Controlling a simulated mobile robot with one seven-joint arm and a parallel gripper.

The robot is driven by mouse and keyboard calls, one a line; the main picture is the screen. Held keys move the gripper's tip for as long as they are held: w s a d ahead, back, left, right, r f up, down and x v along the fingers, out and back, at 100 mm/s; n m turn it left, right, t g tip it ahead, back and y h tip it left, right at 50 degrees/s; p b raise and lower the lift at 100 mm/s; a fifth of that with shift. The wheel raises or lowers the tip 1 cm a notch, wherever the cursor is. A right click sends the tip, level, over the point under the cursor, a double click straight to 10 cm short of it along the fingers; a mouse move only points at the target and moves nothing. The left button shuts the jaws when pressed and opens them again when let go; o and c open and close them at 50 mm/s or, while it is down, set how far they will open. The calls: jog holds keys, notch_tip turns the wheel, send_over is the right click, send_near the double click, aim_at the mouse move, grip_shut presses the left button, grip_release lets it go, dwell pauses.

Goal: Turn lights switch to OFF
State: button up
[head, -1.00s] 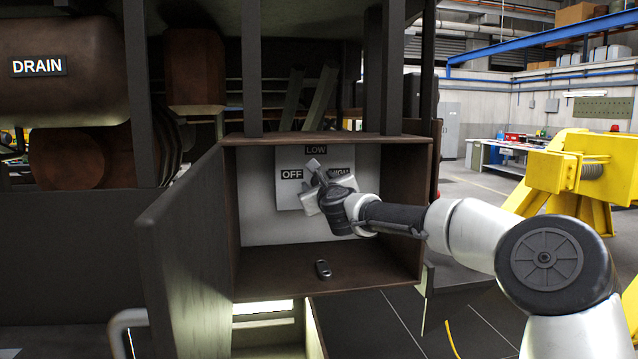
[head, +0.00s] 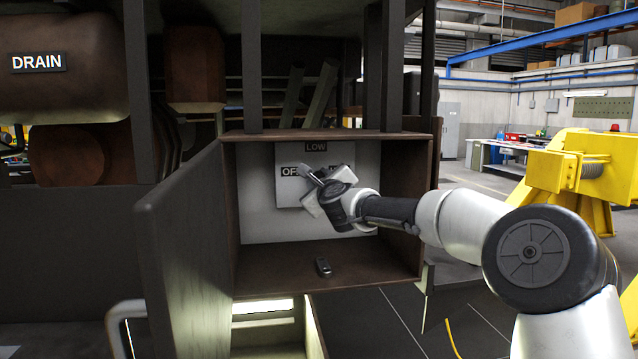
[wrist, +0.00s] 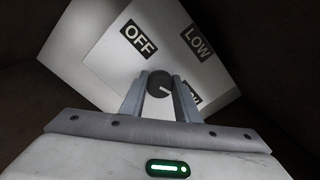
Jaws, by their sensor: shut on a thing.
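The lights switch is a round dark knob (wrist: 160,84) on a pale panel (head: 288,160) at the back of an open brown box. The panel carries the labels OFF (wrist: 138,37), LOW (wrist: 198,42) and HIGH, which is mostly hidden behind a finger in the wrist view. A white mark on the knob points to the lower right in the wrist view, roughly toward HIGH. My gripper (head: 314,177) is at the panel, with its fingers on both sides of the knob, shut on it. In the head view my gripper hides the knob and part of OFF.
The box (head: 330,138) has side walls and a floor close around my wrist. Its door (head: 175,245) stands open at the left. A small dark object (head: 322,267) lies on the box floor. Dark vertical posts (head: 252,70) stand above. Yellow machinery (head: 575,175) is at the right.

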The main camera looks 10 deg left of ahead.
jog(key=n, duration=0.4)
jog(key=shift+n+b, duration=0.3)
jog(key=shift+b, duration=0.1)
jog(key=n, duration=0.3)
jog(key=shift+n, duration=0.4)
jog(key=n, duration=0.9)
jog(key=shift+b, duration=0.3)
jog(key=n, duration=0.3)
jog(key=shift+n, duration=0.3)
jog(key=n, duration=0.3)
jog(key=shift+n, duration=0.3)
jog(key=n+b, duration=0.1)
jog(key=n, duration=0.2)
jog(key=shift+n, duration=0.3)
jog(key=shift+n+b, duration=0.7)
jog(key=shift+n, duration=1.6)
